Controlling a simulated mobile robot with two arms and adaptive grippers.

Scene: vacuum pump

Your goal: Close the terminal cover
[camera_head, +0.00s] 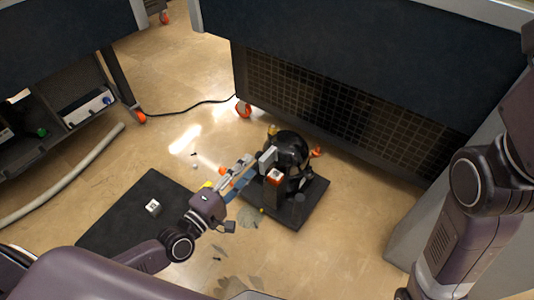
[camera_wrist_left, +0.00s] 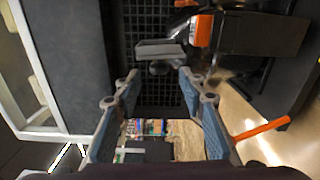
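The black vacuum pump (camera_head: 290,147) stands on a dark base plate (camera_head: 300,212) on the floor. A light grey box-like piece on its near side, perhaps the terminal cover (camera_head: 267,159), faces my left gripper (camera_head: 245,176). In the left wrist view, the grey piece (camera_wrist_left: 160,50) lies just beyond and between the fingertips, apart from them. The left gripper (camera_wrist_left: 158,80) has its blue-padded fingers spread, with nothing between them. An orange part (camera_wrist_left: 203,30) of the pump is to the right of the grey piece. My right gripper is out of view.
A black mat (camera_head: 130,215) with a small white cube (camera_head: 153,208) lies left of the pump. Several small parts lie on the floor around it. A large dark cabinet with a grille (camera_head: 340,100) stands behind. Bare floor (camera_head: 350,235) is free at right.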

